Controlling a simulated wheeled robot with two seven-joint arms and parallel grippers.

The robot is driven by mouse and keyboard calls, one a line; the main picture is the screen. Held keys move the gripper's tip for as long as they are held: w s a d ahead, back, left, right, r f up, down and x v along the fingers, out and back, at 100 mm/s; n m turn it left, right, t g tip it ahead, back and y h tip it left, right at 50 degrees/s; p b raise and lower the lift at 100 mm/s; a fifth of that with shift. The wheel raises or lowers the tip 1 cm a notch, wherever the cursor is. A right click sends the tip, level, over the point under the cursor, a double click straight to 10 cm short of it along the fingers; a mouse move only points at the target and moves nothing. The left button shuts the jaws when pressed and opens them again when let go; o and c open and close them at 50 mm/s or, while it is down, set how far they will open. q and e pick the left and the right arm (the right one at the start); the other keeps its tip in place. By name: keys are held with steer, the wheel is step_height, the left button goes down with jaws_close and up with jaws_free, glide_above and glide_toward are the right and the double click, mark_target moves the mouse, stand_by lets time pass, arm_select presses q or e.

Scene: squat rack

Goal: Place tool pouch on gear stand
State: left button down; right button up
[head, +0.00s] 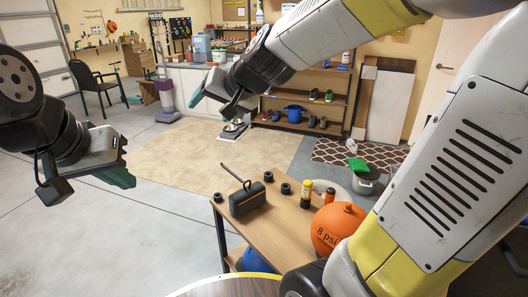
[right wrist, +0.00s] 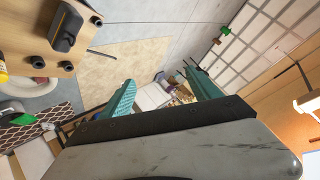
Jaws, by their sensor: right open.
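A dark boxy pouch with a raised thin handle or strap (head: 248,199) sits upright on a small wooden stand (head: 283,228), near its left end. The pouch also shows in the right wrist view (right wrist: 67,28), at the upper left. I cannot tell for certain whether this wooden stand or another is the gear stand. My right gripper (head: 212,92) is raised above and left of the pouch in the head view, apart from it. Its teal fingers (right wrist: 160,93) are spread and empty. My left gripper (head: 122,178) hangs at the left, away from the stand; its jaw gap is hidden.
Several small black rings (head: 285,188), a yellow-labelled bottle (head: 305,193) and an orange ball (head: 335,228) marked "8 psi" are at the stand. Beige carpet (head: 185,160) and floor at left are open.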

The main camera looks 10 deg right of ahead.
steer(key=s+d+f+n+g+h, duration=0.1)
steer(key=s+d+f, duration=0.1)
steer(key=s+d, duration=0.3)
steer(key=s+d+f+n+g+h, duration=0.1)
steer(key=s+d, duration=0.4)
steer(key=s, duration=0.8)
steer(key=shift+d+f+g+h, duration=0.4)
steer(key=shift+f+g+h, duration=0.2)
steer(key=shift+f, duration=0.35)
